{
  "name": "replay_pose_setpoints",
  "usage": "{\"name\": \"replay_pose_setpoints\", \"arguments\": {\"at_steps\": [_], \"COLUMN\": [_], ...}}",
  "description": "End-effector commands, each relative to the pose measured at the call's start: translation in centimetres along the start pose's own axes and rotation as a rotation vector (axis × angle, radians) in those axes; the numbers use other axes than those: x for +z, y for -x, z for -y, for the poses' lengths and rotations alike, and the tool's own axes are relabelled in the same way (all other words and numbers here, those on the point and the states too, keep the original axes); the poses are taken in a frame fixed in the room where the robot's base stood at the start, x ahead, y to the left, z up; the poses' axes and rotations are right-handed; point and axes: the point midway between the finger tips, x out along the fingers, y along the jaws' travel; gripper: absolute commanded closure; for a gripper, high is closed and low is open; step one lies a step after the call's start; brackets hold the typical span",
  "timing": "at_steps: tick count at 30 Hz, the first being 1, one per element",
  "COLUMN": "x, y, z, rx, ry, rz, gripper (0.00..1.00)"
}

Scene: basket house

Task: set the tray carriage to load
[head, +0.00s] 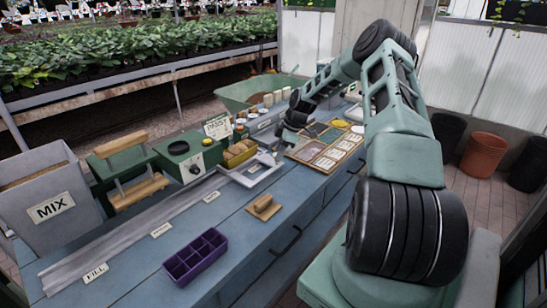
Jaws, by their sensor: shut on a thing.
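The tray carriage (245,180) is a pale, shallow frame at the far right end of a long grey rail (135,233) on the blue bench. My gripper (279,149) reaches down at the carriage's back right edge. It appears shut on a part of the carriage; the fingertips are small and partly hidden. Labels stand along the rail's front: FILL (95,272) at the near left end, then a middle label (160,230) and a third label (208,198), both too small to read surely. The carriage lies beyond the third label.
A purple cell tray (195,257) and a wooden block with a knob (263,207) lie in front of the rail. Behind it stand the MIX bin (50,205), a green press with wooden bars (130,170) and a green dial box (190,157). A partitioned wooden tray (325,150) lies right.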

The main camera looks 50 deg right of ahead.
Motion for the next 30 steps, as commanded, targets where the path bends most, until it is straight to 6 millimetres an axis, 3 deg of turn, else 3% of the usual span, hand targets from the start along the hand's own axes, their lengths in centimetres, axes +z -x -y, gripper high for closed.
{"name": "replay_pose_setpoints", "arguments": {"at_steps": [21, 22, 23, 24, 30], "x": [1.2, 1.2, 1.3, 1.2, 1.1], "y": [0.6, 0.7, 0.7, 0.6, 0.5], "z": [-1.5, -1.5, -1.5, -1.4, -1.3], "rx": [0.01, 0.011, 0.011, 0.009, 0.005], "ry": [-0.001, -0.001, -0.001, -0.001, -0.001], "rz": [0.002, 0.002, 0.002, 0.002, 0.001], "gripper": [1.0, 0.61, 0.53, 0.48, 0.48]}}
